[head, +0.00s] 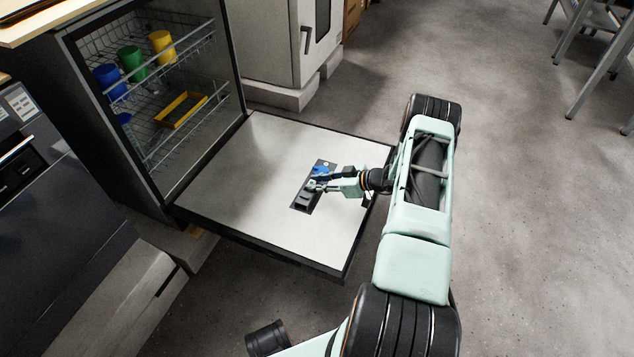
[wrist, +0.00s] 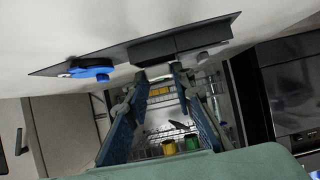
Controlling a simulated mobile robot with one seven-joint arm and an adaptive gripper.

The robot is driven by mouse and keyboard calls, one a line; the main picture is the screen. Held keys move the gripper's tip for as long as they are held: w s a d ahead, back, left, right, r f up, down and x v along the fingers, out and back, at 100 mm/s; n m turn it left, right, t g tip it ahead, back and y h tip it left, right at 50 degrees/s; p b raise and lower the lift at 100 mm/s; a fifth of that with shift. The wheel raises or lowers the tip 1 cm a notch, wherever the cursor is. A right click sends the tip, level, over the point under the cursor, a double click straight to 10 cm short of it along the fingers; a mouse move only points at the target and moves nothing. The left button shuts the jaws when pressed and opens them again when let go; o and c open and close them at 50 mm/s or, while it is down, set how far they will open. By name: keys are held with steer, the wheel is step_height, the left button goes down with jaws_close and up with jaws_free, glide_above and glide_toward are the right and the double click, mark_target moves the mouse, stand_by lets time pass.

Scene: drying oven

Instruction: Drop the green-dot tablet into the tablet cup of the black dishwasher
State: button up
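The black dishwasher's door (head: 260,150) is folded down flat, its pale inner face up. A dark dispenser panel (head: 300,208) lies on it, with a blue round part towards its far end (head: 321,170). In the wrist view the panel shows a raised dark box, the tablet cup (wrist: 150,48), beside my fingertips. My gripper (head: 314,185) is low over the panel. In the wrist view its fingers (wrist: 159,75) close in on a small pale piece, seemingly the tablet (wrist: 158,71). Its green dot cannot be made out. The cup's inside is hidden.
Wire racks inside the dishwasher hold blue (head: 109,82), green (head: 131,62) and yellow (head: 161,46) cups and a yellow tray (head: 181,109). A white cabinet (head: 270,40) stands behind. The floor at right is mostly clear, with chair legs at the far right.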

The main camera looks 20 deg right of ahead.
steer(key=o, duration=0.5)
steer(key=shift+c, duration=0.2)
steer(key=v, duration=1.2)
